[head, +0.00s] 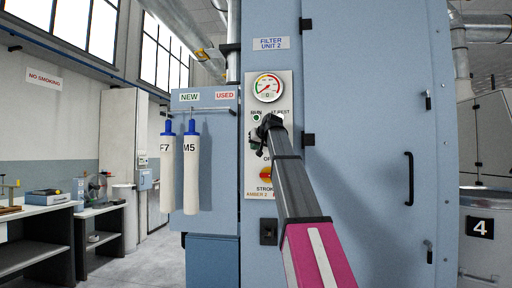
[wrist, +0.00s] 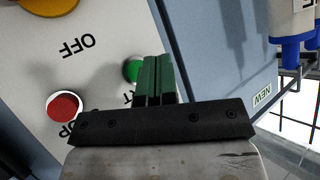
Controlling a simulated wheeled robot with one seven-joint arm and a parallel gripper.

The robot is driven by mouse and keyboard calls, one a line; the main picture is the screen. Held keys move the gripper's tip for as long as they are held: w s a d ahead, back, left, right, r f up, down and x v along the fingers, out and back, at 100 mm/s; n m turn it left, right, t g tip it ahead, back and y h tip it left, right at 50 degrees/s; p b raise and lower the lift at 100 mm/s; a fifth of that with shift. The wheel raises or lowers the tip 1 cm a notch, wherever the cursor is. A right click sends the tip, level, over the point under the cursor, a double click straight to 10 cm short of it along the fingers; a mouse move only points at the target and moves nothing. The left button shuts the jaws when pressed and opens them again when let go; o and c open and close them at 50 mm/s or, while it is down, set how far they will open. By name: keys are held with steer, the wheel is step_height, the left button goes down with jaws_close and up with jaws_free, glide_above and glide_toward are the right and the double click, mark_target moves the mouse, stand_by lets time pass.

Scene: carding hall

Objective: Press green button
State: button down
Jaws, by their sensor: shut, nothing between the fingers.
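The green button (wrist: 132,70) is on the pale control panel (wrist: 105,75) in the wrist view, partly covered by my gripper's fingers. My gripper (wrist: 151,60) is shut and empty, with its two dark green fingers side by side. Its tips are just right of the button in that view, over the panel; I cannot tell if they touch it. In the head view my gripper (head: 255,142) is in front of the middle of the panel (head: 284,95) and hides the buttons there. A red button (wrist: 64,107) is left of the green one in the wrist view.
Above my gripper are a gauge (head: 267,88) and a small green lamp (head: 257,118) by the RUN label. A yellow and red rotary switch (head: 266,174) is below. Two white filter sleeves (head: 191,172) hang at left. A black door handle (head: 409,178) is at right.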

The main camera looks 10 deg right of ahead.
steer(key=shift+w+d, duration=0.25)
steer(key=shift+w, duration=0.55)
steer(key=shift+w+d, duration=0.25)
steer(key=shift+w, duration=0.5)
steer(key=shift+w+d, duration=0.25)
steer(key=shift+w, duration=0.55)
steer(key=shift+w+d, duration=0.15)
steer(key=shift+w, duration=0.25)
steer(key=shift+w+d, duration=0.15)
steer(key=shift+w, duration=0.4)
stand_by(1.0)
steer(key=shift+s, duration=0.1)
steer(key=shift+s+a, duration=0.3)
steer(key=shift+s, duration=0.55)
steer(key=shift+s, duration=0.15)
steer(key=shift+s+a, duration=0.25)
steer(key=shift+s, duration=0.5)
steer(key=shift+s+a, duration=0.25)
steer(key=shift+s, duration=0.5)
steer(key=shift+s+a, duration=0.25)
steer(key=shift+s, duration=0.5)
